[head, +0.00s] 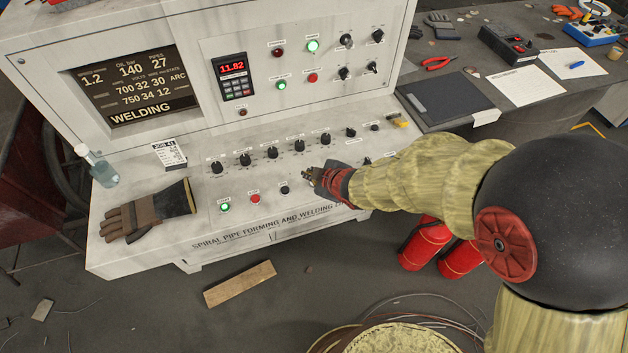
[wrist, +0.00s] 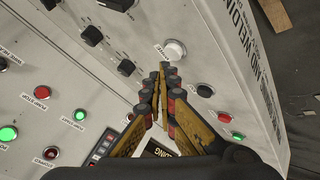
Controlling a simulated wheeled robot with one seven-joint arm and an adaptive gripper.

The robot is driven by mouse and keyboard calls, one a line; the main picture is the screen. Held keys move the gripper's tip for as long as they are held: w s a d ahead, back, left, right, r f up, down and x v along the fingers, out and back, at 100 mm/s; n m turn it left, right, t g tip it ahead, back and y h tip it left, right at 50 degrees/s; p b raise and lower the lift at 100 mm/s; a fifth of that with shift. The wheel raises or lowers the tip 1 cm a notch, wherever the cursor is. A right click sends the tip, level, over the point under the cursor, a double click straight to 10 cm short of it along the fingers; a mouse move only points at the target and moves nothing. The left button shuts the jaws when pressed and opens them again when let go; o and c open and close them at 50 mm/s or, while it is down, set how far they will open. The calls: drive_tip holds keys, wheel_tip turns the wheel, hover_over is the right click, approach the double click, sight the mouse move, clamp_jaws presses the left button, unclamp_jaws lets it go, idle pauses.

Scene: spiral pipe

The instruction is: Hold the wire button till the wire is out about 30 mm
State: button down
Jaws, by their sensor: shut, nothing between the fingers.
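A white round button (wrist: 175,50) with a small label beside it sits on the sloped console panel in the wrist view. I cannot read the label well enough to be sure it is the wire button. In the head view it is hidden behind my gripper. My gripper (wrist: 163,70) is shut and empty, its fingertips close to the white button's edge. I cannot tell whether they touch it. The head view shows my gripper (head: 307,176) low over the console's front panel. No wire end can be made out.
A black button (head: 284,189), a red button (head: 255,198) and a green lit button (head: 224,207) run leftward from my gripper. A row of black knobs (head: 272,153) lies behind. The screen (head: 130,88) reads WELDING. A work glove (head: 150,212) lies at the console's left.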

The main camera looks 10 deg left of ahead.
drive_tip(key=shift+f, duration=0.1)
idle(0.7)
drive_tip(key=shift+f+b, duration=0.35)
drive_tip(key=shift+b, duration=0.05)
drive_tip(key=shift+f+b, duration=0.3)
drive_tip(key=shift+f, duration=0.1)
idle(1.6)
idle(4.5)
drive_tip(key=shift+r+p, duration=0.75)
drive_tip(key=shift+r, duration=0.1)
